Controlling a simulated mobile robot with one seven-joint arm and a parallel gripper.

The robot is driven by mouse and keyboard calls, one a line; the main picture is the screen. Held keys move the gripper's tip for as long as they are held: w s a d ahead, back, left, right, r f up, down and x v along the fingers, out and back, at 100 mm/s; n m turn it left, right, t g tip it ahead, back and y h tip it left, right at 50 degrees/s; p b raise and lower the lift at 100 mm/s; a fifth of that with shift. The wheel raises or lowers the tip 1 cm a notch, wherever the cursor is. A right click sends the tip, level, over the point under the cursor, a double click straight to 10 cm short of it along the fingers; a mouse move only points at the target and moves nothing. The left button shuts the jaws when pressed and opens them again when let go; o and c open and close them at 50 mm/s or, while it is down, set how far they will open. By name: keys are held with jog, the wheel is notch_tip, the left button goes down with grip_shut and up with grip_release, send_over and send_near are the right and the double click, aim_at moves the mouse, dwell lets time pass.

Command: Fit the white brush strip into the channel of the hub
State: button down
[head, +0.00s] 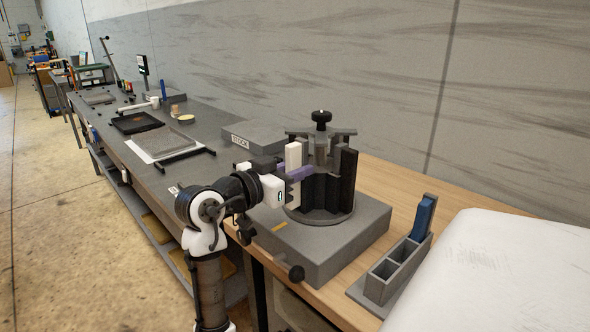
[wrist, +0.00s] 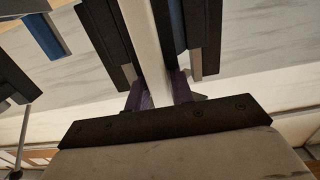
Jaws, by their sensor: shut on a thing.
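The hub (head: 322,192) is a dark grey cylinder with upright black strips around it and a black knob on top. It stands on a grey base block (head: 325,250). My gripper (head: 290,172) is at the hub's left side. It is shut on the upright white brush strip (head: 293,157), which also shows between the fingers in the wrist view (wrist: 150,50). The strip stands close against the hub among the black strips. The channel itself is hidden, and I cannot tell whether the strip sits in it.
A grey holder (head: 388,275) with a blue piece (head: 423,217) stands at the right, beside a large white surface (head: 500,270). A grey box marked STOCK (head: 255,133) lies behind my gripper. Trays and small items cover the long bench at the left.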

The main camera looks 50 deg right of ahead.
jog(key=c, duration=1.1)
grip_release()
jog(key=a+b, duration=0.1)
jog(key=a, duration=0.3)
jog(key=w+a+b, duration=0.1)
jog(key=a, duration=0.8)
jog(key=shift+w+a+r+b, duration=0.25)
jog(key=shift+a+b, duration=0.1)
jog(key=shift+b, duration=0.05)
